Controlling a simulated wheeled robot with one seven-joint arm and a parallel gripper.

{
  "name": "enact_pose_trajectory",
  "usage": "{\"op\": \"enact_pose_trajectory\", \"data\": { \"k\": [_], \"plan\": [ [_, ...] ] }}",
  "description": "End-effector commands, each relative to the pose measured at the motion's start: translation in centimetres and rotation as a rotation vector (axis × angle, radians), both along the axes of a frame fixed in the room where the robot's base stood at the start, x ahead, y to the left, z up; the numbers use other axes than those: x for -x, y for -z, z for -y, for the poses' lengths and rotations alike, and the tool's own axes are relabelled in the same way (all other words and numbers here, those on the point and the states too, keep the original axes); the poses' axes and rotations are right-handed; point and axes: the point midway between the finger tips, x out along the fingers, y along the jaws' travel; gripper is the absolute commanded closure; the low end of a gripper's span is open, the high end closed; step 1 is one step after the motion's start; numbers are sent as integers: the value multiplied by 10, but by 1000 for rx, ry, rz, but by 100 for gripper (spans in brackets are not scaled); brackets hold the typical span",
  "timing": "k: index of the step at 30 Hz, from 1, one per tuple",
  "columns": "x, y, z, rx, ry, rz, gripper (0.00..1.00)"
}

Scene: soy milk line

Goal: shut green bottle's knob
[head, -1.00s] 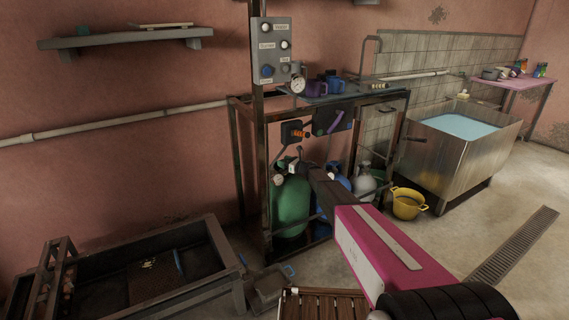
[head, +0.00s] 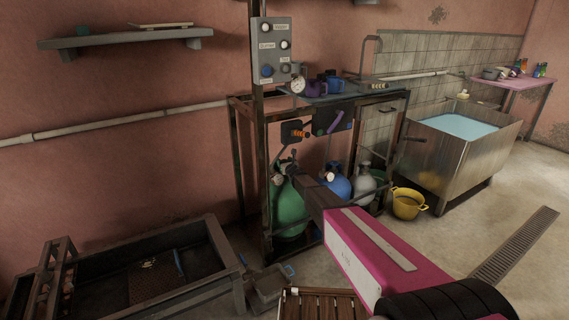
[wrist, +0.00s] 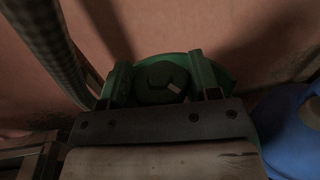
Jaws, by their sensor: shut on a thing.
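The green bottle (head: 290,205) stands upright inside the dark metal frame. In the wrist view its green shoulder (wrist: 225,76) shows behind the fingers. Its round dark green knob (wrist: 160,82), with a small pale mark, sits between the two fingers of my gripper (wrist: 161,76). My gripper is shut on the knob, one finger on each side. In the head view my gripper (head: 297,174) is at the top of the green bottle, and the knob is hard to make out there.
A blue bottle (head: 337,187) and a grey bottle (head: 364,184) stand just right of the green one. The metal frame's front post (head: 263,165) is close on the left. A yellow bucket (head: 407,204) and a wooden slatted stool (head: 320,305) are on the floor.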

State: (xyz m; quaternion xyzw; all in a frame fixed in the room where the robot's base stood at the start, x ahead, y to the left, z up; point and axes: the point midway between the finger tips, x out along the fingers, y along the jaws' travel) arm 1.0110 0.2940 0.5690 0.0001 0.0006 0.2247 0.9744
Motion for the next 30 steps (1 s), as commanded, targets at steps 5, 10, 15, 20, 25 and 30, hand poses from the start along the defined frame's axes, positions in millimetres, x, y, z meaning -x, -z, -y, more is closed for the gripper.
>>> {"op": "enact_pose_trajectory", "data": {
  "k": [5,10,15,20,25,30],
  "plan": [
    [1,0,0,1,26,0,67],
    [0,0,1,1,35,0,67],
    [0,0,1,2,36,1,67],
    [0,0,1,2,36,1,67],
    [0,0,1,2,36,1,23],
    [0,0,0,1,36,1,23]
  ]
}}
